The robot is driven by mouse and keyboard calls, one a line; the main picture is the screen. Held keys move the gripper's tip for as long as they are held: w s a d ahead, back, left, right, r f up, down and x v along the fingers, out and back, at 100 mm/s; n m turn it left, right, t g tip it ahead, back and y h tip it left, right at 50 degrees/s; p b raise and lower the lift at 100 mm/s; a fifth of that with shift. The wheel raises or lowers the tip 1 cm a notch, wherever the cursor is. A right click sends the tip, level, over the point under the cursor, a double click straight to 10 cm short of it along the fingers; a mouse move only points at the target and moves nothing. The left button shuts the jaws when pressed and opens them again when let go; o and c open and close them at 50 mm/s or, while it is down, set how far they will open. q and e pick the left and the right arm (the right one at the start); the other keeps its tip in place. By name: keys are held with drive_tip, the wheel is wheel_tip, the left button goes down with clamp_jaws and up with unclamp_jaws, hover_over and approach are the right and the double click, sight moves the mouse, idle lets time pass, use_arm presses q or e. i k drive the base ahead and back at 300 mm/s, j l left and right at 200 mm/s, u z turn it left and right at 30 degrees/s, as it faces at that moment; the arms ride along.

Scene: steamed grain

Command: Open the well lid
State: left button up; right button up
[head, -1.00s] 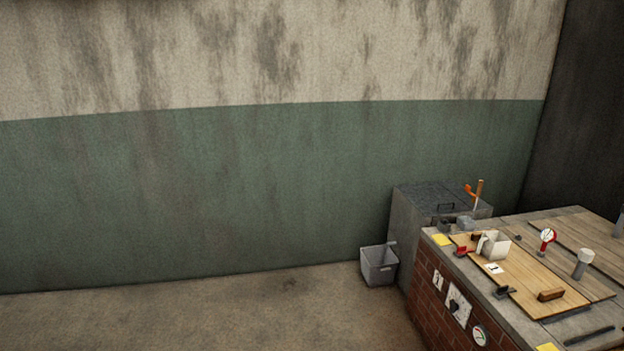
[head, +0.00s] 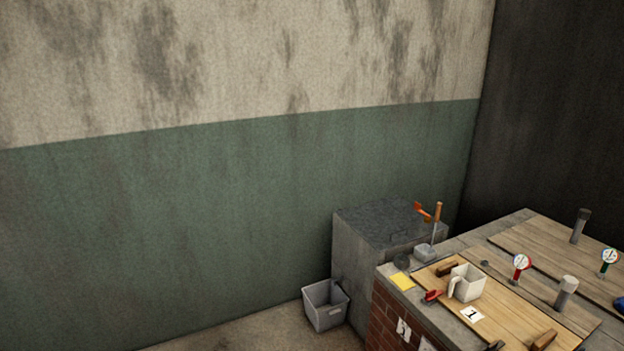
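A brick counter (head: 384,317) with a grey top stands at the lower right. A wooden board marked with a card "1" (head: 472,314) lies flat on it, with brown handle-like blocks (head: 447,269) on it. A second, darker wooden board (head: 560,246) lies further right, also flat. Which board is the well lid I cannot tell for sure; none looks raised. A white jug (head: 467,283) stands on the board with the card. Neither of my grippers is in view.
A grey block (head: 360,250) with a dark top stands behind the counter, and a grey bin (head: 325,304) sits on the floor beside it. Dial gauges (head: 521,264) and grey posts (head: 566,292) rise from the counter. Floor shows at the lower left.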

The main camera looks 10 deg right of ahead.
sight(384, 228)
drive_tip(key=i+z, duration=0.1)
drive_tip(key=i, duration=0.7)
drive_tip(key=i+j+z, duration=0.15)
drive_tip(key=i, duration=0.65)
drive_tip(key=i+z, duration=0.35)
drive_tip(key=i+j+z, duration=0.2)
drive_tip(key=i+z, duration=0.2)
drive_tip(key=i+j+z, duration=0.5)
drive_tip(key=i, duration=0.2)
drive_tip(key=i+z, duration=0.1)
drive_tip(key=i, duration=0.2)
